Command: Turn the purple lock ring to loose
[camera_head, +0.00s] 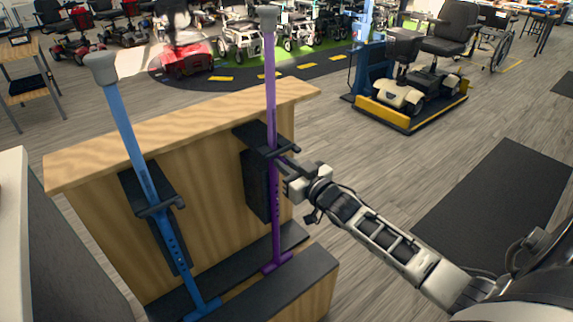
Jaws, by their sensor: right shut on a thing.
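A purple pole (270,85) with a grey top stands upright against a wooden stand, in the middle of the head view. My right gripper (284,167) reaches in from the right and is at the pole just below the dark bracket. It is shut on what seems to be the purple lock ring. The ring is mostly hidden by the gripper, and its turn position cannot be read. A blue pole (138,146) with a grey top leans in a similar dark holder at the left. My left gripper is not in view.
The wooden stand (215,125) has a dark-topped lower step (300,275). A pale panel (12,225) stands at the left edge. A beige scooter (403,90) on a yellow-edged platform and rows of scooters are behind. Grey floor right of the stand is open.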

